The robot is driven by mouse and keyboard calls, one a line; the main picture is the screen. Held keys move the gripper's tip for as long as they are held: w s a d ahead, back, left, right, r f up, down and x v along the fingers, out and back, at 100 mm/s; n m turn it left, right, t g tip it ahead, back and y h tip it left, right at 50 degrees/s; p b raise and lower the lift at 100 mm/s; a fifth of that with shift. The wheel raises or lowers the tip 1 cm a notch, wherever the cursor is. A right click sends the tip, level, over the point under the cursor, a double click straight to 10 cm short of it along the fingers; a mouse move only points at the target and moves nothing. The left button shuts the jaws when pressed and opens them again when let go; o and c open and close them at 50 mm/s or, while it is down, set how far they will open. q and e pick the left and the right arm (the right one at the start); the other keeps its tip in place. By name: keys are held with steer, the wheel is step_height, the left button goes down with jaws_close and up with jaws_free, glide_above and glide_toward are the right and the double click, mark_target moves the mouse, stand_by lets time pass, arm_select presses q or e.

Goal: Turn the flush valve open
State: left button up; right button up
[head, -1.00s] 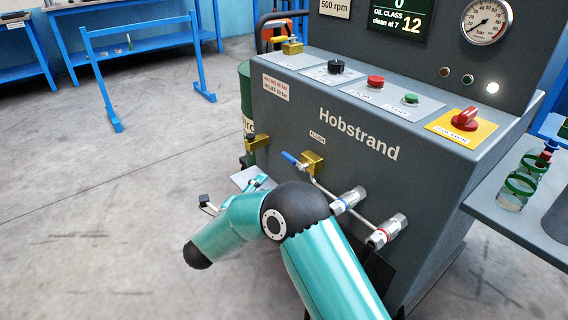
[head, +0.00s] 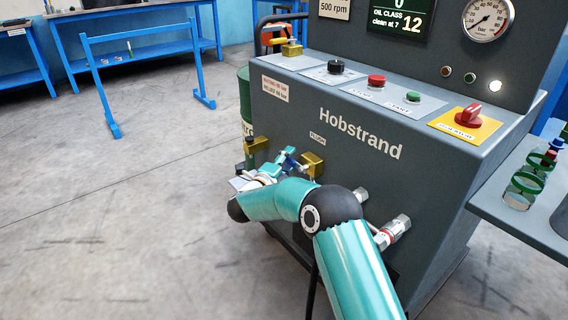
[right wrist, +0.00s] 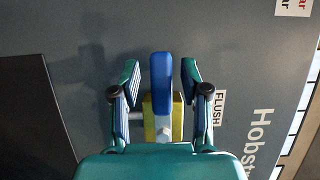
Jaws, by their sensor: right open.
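The flush valve has a brass body (head: 313,164) on the front of the grey machine, below a small FLUSH label (head: 318,140). In the right wrist view its blue lever (right wrist: 161,84) stands between my right gripper's fingers (right wrist: 161,88), with a gap on each side. The brass body (right wrist: 150,118) shows behind and beside the lever there. My right gripper (head: 290,158) is open at the valve in the head view, and it hides most of the lever. My left gripper is not in view.
Hose couplings (head: 393,232) stick out right of the valve, close to my right arm. Another brass fitting (head: 257,145) is on the left. A side shelf (head: 520,205) holds glass jars. A blue frame (head: 150,70) stands on open floor.

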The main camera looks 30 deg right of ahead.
jaws_close()
